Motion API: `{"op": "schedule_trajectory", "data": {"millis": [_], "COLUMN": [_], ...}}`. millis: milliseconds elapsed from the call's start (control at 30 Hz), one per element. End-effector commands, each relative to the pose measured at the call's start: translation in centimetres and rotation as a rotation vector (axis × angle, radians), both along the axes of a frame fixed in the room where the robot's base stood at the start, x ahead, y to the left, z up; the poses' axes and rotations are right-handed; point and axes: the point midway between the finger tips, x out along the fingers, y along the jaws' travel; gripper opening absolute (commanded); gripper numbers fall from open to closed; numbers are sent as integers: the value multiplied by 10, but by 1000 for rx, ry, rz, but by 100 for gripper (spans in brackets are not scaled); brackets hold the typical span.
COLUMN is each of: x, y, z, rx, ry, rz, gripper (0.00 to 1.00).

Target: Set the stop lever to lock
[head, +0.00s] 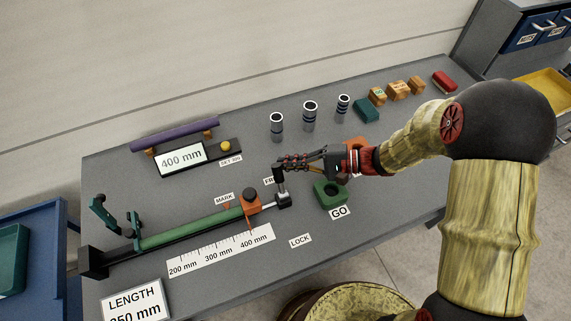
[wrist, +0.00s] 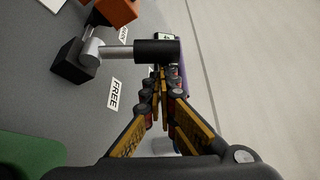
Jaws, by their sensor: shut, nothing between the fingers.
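The stop lever (head: 281,187) is a metal rod with a black grip, rising from a dark block at the right end of the green rail. In the head view it stands roughly upright, beside the partly hidden FREE label (head: 269,181). The LOCK label (head: 300,240) lies on the bench on the near side of the block. My gripper (head: 279,164) is shut and empty, with its fingertips right by the black grip. In the wrist view the fingertips (wrist: 160,76) are close to the black grip (wrist: 157,50); I cannot tell whether they touch. The FREE label (wrist: 114,94) is clear there.
An orange stop (head: 250,202) sits on the green rail (head: 190,228) above a scale (head: 222,250). A green GO block (head: 331,193) stands under my wrist. Several tubes (head: 310,116) stand behind my gripper. The bench around the LOCK label is clear.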

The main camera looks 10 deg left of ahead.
Motion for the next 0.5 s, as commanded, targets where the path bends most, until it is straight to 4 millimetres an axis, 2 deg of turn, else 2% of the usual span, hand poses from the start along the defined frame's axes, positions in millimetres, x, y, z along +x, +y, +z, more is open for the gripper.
{"op": "schedule_trajectory", "data": {"millis": [500], "x": [-8], "y": [-6], "z": [5], "rx": [81], "ry": [-133], "rz": [-2], "gripper": [0]}}
